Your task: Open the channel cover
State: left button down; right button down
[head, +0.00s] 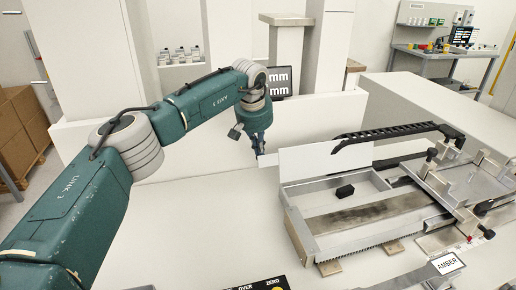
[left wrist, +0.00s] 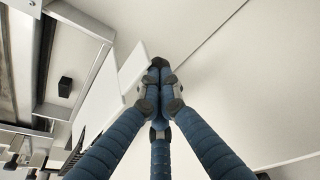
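The channel cover (head: 325,160) is a plain white panel standing upright along the back edge of an open metal channel (head: 305,238). A small white tab (head: 268,160) sticks out at its left end. My left gripper (head: 259,150) points down at this tab. In the left wrist view its blue fingers (left wrist: 159,68) are drawn together beside the tab (left wrist: 133,66); whether any of the tab is between them is hidden. A black block (head: 345,191) lies inside the channel and also shows in the left wrist view (left wrist: 65,87). My right gripper is not in view.
A black cable chain (head: 385,133) arches behind the channel's right side. Metal clamp fixtures (head: 445,175) stand at the right. An AMBER label (head: 448,263) sits at the front right. The white table left of the channel is clear.

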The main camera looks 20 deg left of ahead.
pick_arm(q)
jog(key=shift+s+a+f, duration=0.1)
jog(key=shift+a+f, duration=0.2)
jog(key=shift+f, duration=0.35)
jog(key=shift+a+f, duration=0.25)
jog(key=shift+f, duration=0.35)
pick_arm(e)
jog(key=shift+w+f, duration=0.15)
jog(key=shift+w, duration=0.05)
pick_arm(q)
jog(key=c, duration=1.5)
grip_release()
jog(key=shift+f, duration=0.1)
jog(key=shift+o, duration=0.2)
jog(key=w+f, duration=0.2)
jog(key=w, duration=0.1)
jog(key=shift+w+d+g, duration=0.1)
jog(key=shift+w+g, duration=0.05)
jog(key=shift+g, duration=0.15)
jog(key=v, duration=1.3)
jog(key=shift+s, duration=0.4)
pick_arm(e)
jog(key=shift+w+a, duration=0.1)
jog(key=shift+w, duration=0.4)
pick_arm(q)
jog(key=shift+f, duration=0.15)
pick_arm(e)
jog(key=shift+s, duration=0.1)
